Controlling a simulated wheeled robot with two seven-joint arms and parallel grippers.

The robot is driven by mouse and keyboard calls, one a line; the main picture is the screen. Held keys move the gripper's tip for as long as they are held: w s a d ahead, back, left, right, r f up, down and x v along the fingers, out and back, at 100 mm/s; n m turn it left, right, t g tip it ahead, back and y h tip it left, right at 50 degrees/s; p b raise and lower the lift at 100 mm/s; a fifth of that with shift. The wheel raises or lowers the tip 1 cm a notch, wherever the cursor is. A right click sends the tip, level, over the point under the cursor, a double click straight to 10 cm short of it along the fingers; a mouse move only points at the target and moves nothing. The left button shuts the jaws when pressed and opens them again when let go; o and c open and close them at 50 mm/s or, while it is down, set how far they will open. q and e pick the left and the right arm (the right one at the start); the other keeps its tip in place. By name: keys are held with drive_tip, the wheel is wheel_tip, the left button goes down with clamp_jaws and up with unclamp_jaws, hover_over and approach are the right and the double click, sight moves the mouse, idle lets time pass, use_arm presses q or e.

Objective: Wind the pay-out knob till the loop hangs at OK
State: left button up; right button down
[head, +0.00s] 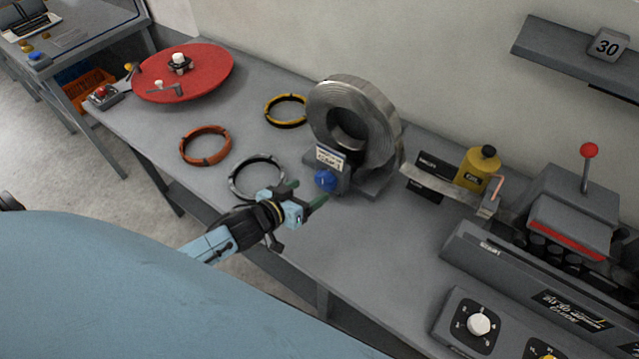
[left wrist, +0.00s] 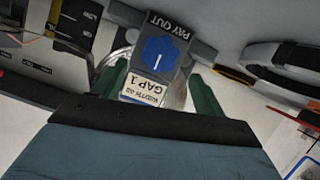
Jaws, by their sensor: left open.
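The blue pay-out knob (head: 325,180) sits on the front of the grey coil stand, below a small white card (head: 332,157). In the left wrist view the knob (left wrist: 160,57) shows a white pointer line, with an upside-down PAY OUT label beside it. My left gripper (head: 306,194) is open, its green fingers short of the knob and apart from it. In the left wrist view the fingers (left wrist: 158,92) flank the card and knob. A pale metal strip (head: 440,184), seemingly the loop, runs from the coil (head: 388,115) past dark marked plates (head: 428,187); its level cannot be read. My right gripper is out of view.
Orange (head: 205,163), grey (head: 232,180) and yellow (head: 270,119) rings lie left of the coil; the grey one is near my gripper. A red turntable (head: 215,70) stands farther left. A yellow can (head: 470,175) and a lever machine (head: 570,215) stand to the right.

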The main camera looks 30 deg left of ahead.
sight(324, 184)
use_arm(q)
drive_tip(key=x, duration=0.5)
drive_tip(key=shift+w+d+f, duration=0.1)
drive_tip(key=shift+w+f, duration=0.05)
drive_tip(key=shift+w, duration=0.2)
drive_tip(key=c, duration=1)
drive_tip(key=shift+d+m+y, duration=0.15)
drive_tip(key=shift+m+y, duration=0.45)
drive_tip(key=shift+m, duration=0.1)
drive_tip(key=shift+d+f+m+y+b, duration=0.1)
drive_tip(key=shift+m+y+b, duration=0.4)
drive_tip(key=shift+m, duration=0.4)
drive_tip(key=shift+d+f+m+t+y+b, duration=0.15)
drive_tip(key=shift+m+t+y+b, duration=0.35)
drive_tip(key=shift+m+y+b, duration=0.9)
drive_tip(key=shift+m+b, duration=0.7)
drive_tip(key=shift+b, duration=0.25)
